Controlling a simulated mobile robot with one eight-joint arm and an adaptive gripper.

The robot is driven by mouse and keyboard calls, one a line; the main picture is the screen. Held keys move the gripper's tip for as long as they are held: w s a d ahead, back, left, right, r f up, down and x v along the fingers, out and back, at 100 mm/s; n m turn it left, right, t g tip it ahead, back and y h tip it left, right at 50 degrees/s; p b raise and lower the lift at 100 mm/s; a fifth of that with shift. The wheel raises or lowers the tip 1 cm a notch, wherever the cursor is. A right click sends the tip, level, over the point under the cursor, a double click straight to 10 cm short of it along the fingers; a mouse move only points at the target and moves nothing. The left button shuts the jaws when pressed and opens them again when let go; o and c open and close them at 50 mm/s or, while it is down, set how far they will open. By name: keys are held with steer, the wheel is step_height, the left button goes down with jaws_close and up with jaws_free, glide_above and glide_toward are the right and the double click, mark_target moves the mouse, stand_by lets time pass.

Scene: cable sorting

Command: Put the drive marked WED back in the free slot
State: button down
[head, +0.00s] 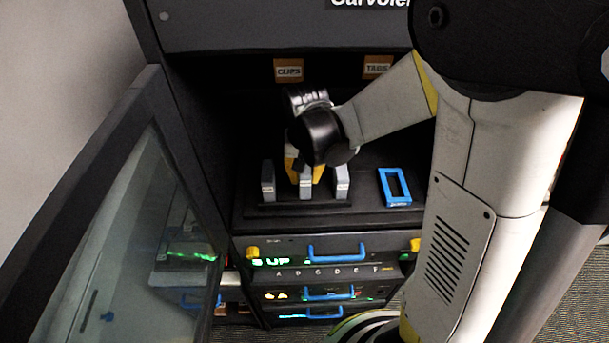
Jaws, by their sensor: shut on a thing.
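My gripper (304,177), with yellow fingers, points down into the cabinet and is shut on a grey drive (305,186). This drive is upright in the middle of a black rack (300,208), between two other grey drives. One stands at the left (268,182) and one at the right (342,183). The held drive's lower end is at about the height of the others' lower ends; I cannot tell whether it is seated in a slot. The labels are too small to read, so I cannot confirm which is marked WED. My wrist hides the area behind the held drive.
A blue rectangular frame (395,187) lies on the shelf right of the rack. Orange CLIPS (289,70) and TAGS (377,67) labels are at the back. A glass door (130,220) stands open at left. Units with blue handles (338,252) sit below the shelf.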

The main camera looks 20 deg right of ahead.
steer(key=shift+f+b, duration=0.85)
steer(key=shift+b, duration=0.1)
stand_by(0.6)
stand_by(0.4)
steer(key=c, duration=0.7)
jaws_free()
steer(key=shift+r, duration=0.1)
steer(key=shift+r+p, duration=2.4)
steer(key=shift+r, duration=1.05)
